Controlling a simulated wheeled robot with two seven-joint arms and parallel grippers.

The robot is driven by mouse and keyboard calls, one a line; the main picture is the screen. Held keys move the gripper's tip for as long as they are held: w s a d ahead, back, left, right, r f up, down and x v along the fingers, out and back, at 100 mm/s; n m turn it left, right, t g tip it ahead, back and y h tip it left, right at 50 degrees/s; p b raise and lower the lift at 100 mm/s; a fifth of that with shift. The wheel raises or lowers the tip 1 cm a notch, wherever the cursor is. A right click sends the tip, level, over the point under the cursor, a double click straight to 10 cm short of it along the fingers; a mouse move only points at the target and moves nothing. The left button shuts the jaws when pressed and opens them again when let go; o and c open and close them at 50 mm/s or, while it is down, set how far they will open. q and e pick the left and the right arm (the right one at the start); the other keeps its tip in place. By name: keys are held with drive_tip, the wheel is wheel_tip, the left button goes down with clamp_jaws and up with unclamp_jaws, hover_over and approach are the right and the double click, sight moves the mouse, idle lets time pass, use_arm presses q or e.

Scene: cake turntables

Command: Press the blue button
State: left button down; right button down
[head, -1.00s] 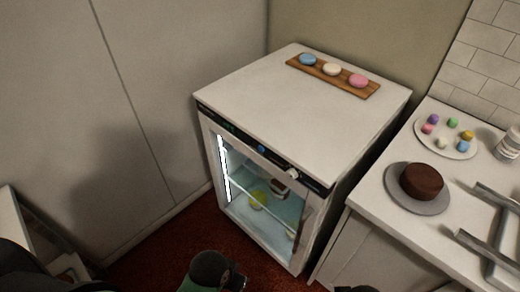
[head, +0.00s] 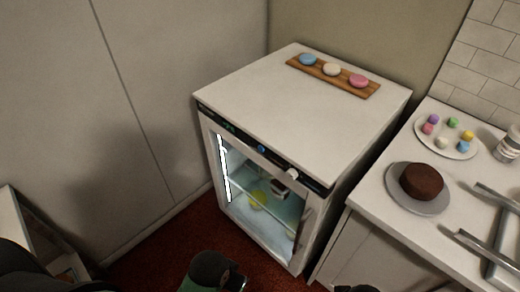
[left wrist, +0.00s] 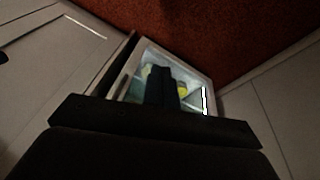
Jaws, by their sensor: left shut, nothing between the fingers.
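The blue button (head: 261,149) is a small round spot on the black control strip along the top front edge of a white glass-door cabinet (head: 300,98). A white knob (head: 292,174) sits to its right on the same strip. In the left wrist view my left gripper (left wrist: 160,72) is shut and empty, its dark fingers pointing toward the lit glass front, apart from the button. The button cannot be made out in that view. Green-and-black parts of my arm show at the bottom of the head view.
A wooden board (head: 372,92) with blue, cream and pink macarons lies on the cabinet top. The counter at right holds a chocolate cake (head: 421,181) on a grey turntable, a plate of small sweets (head: 419,128) and metal bars. Red floor is clear before the cabinet.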

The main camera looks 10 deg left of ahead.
drive_tip(key=shift+s+d+f, duration=0.1)
drive_tip(key=shift+d, duration=0.2)
idle(0.4)
